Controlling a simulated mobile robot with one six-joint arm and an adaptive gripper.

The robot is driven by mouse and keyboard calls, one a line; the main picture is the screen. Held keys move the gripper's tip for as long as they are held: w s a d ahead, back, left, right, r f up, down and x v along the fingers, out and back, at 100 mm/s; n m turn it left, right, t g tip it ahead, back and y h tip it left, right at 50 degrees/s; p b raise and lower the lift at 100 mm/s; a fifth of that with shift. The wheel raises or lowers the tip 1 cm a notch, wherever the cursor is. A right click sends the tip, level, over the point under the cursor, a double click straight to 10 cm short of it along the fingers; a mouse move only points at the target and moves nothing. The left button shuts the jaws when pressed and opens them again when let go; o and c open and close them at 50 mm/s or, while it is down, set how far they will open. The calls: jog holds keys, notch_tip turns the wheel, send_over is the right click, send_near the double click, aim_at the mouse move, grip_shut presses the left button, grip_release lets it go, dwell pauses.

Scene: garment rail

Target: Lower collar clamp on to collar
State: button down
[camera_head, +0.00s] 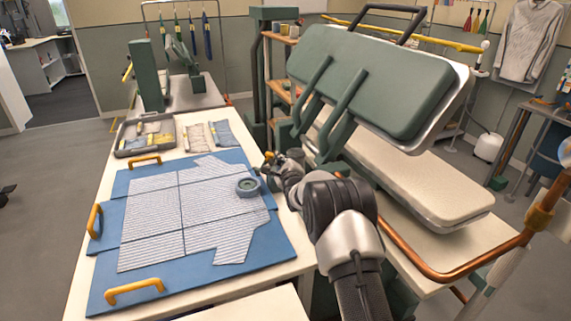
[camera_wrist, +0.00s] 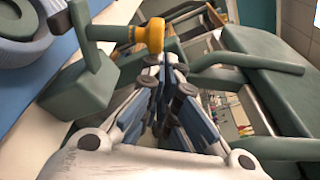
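A striped shirt (camera_head: 160,215) lies flat on a blue board (camera_head: 275,250). A round green clamp ring (camera_head: 247,186) rests at the shirt's right side, by its collar; I cannot tell whether it touches the cloth. Part of the ring shows at the upper left of the wrist view (camera_wrist: 18,22). My gripper (camera_head: 268,165) is just right of the ring, over the table's edge. In the wrist view its fingers (camera_wrist: 166,72) are close together with nothing seen between them. A green lever (camera_wrist: 82,22) with a yellow knob (camera_wrist: 150,35) stands just beyond the fingertips, seemingly apart from them.
Orange handles (camera_head: 135,290) stand on the board's edges. A grey tray (camera_head: 150,136) and folded cloths (camera_head: 200,136) lie behind the board. On the right, a press with a raised green upper plate (camera_head: 375,85) and a pale lower bed (camera_head: 420,180) stands close to my arm.

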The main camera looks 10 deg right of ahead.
jog(key=n, duration=0.1)
jog(key=a+n, duration=0.1)
jog(key=n, duration=0.2)
jog(key=shift+s+a+r+t+b, duration=0.15)
jog(key=shift+a+t+b, duration=0.15)
jog(key=shift+a+t, duration=0.1)
jog(key=shift+s+a, duration=0.15)
jog(key=shift+a, duration=0.55)
